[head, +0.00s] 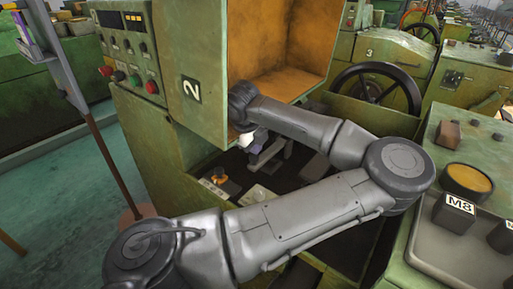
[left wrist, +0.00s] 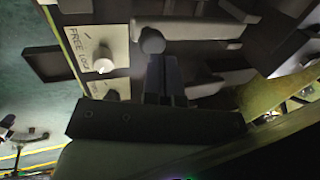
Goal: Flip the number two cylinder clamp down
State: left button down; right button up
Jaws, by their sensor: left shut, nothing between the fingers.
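The machine marked 2 (head: 191,89) stands at the centre of the head view. My left arm reaches across its open bay, and my left gripper (head: 268,153) points down into the dark recess. In the left wrist view, the shut, empty fingers (left wrist: 167,62) are close to a round grey knob (left wrist: 152,40). I cannot tell whether they touch it, or whether the knob belongs to the cylinder clamp. A FREE/LOCK plate (left wrist: 88,40) with a white knob (left wrist: 104,66) is left of the fingers. My forearm hides part of the bay. My right gripper is out of view.
A control panel (head: 133,55) with buttons is on the machine's left. A handwheel (head: 376,92) is behind at right, near the machine marked 3 (head: 369,53). A block marked M8 (head: 455,210) is at the right. The open orange cabinet (head: 285,45) overhangs the recess.

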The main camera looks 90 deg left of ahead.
pick_arm(q)
jog(key=shift+f, duration=0.1)
dwell(0.5)
notch_tip(320, 180, up, 4)
jog(key=shift+d+r+p, duration=0.1)
jog(key=shift+r+p, duration=0.1)
jog(key=shift+p, duration=0.95)
jog(key=w+d+r+p, duration=0.3)
jog(key=w+d+r, duration=0.3)
jog(key=d, duration=0.3)
jog(key=shift+w+r, duration=0.3)
jog(key=shift+w, duration=0.5)
jog(key=shift+a, duration=0.1)
